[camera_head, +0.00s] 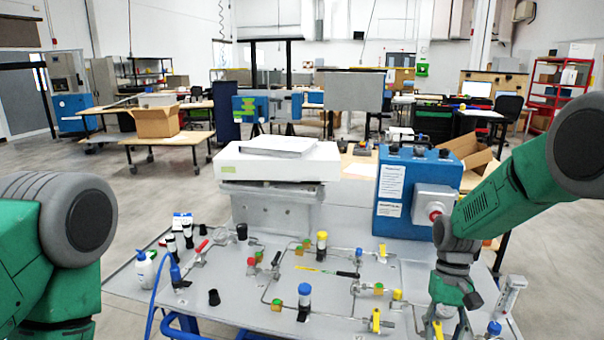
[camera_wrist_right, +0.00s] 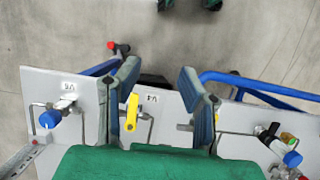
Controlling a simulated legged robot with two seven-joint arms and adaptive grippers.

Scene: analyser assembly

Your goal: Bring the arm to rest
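My right arm reaches in from the right in the head view, with its gripper (camera_head: 447,326) pointing down over the panel's front right part. In the right wrist view the gripper (camera_wrist_right: 158,78) is open, its two blue-grey fingers well apart. A yellow valve handle (camera_wrist_right: 131,112), beside a "V4" label, shows between the fingers, nearer the left one; nothing appears held. Whether a finger touches the handle or the panel cannot be told. Only the green upper part of my left arm shows at the left of the head view; its gripper is out of view.
The grey panel (camera_head: 232,312) carries pipes, valves and coloured knobs. A white analyser box (camera_head: 275,167) and a blue box with a red button (camera_head: 405,180) stand behind it. A white bottle (camera_head: 145,270) is at the left. Blue tubes (camera_wrist_right: 260,85) run past the panel edge.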

